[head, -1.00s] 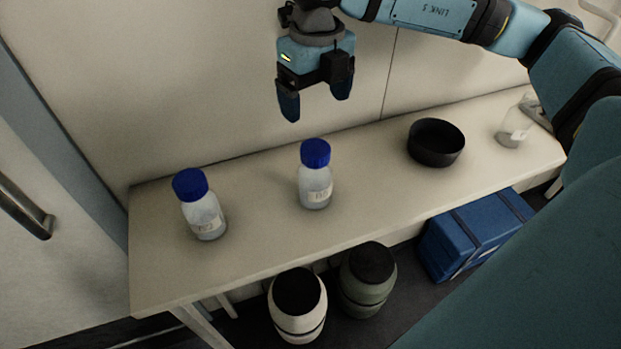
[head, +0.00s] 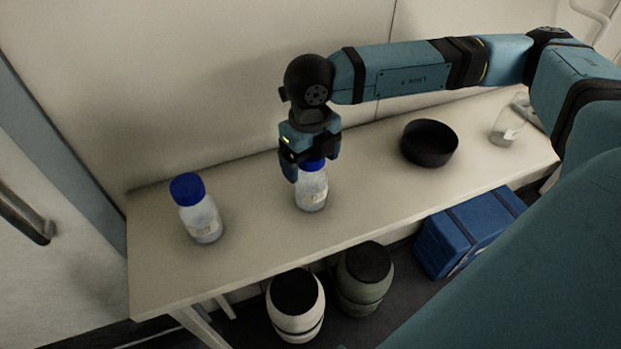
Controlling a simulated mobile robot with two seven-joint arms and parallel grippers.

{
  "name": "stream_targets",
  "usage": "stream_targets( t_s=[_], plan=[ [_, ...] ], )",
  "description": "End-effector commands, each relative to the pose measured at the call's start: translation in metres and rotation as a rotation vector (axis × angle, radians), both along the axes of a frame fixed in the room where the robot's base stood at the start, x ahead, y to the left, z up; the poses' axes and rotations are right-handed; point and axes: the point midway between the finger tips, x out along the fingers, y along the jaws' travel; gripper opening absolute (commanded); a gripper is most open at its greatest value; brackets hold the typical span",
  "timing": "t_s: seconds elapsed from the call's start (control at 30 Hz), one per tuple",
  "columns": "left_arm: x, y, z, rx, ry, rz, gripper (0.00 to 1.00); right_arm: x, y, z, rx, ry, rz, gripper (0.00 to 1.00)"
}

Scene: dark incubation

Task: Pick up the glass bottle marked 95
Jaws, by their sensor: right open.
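A glass bottle with a blue cap (head: 311,190) stands upright near the middle of the table. Its label is too small to read for sure. My right gripper (head: 312,167) is open and points down over this bottle, with its fingers on either side of the blue cap. The gripper hides the top of the cap. I cannot tell whether the fingers touch it. A second blue-capped bottle (head: 200,212) stands upright to the left, also with a label I cannot read clearly. My left gripper is not in view.
The table (head: 255,255) runs along a wall. A black bowl (head: 430,158) and a clear beaker (head: 505,127) stand to the right. Under the table are a white container (head: 297,322), a grey-green container (head: 362,294) and a blue box (head: 465,235). The table between the two bottles is clear.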

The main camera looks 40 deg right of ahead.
Motion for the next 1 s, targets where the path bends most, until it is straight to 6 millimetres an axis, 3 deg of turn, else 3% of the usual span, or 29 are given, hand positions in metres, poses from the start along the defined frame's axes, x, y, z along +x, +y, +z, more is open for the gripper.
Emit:
stream_targets(
  t_s=[0.27, 0.63, 1.0],
  plan=[
    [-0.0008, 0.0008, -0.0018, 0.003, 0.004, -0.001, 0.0, 0.0001, 0.0002, -0.0027, 0.001, -0.001, 0.0, 0.84],
    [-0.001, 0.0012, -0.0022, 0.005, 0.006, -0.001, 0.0, 0.0001, 0.0002, -0.0025, 0.001, -0.001, 0.0, 0.0],
    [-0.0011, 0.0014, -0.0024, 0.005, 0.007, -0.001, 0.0, 0.0005, 0.0003, 0.0032, 0.001, -0.003, 0.0, 0.0]
  ],
)
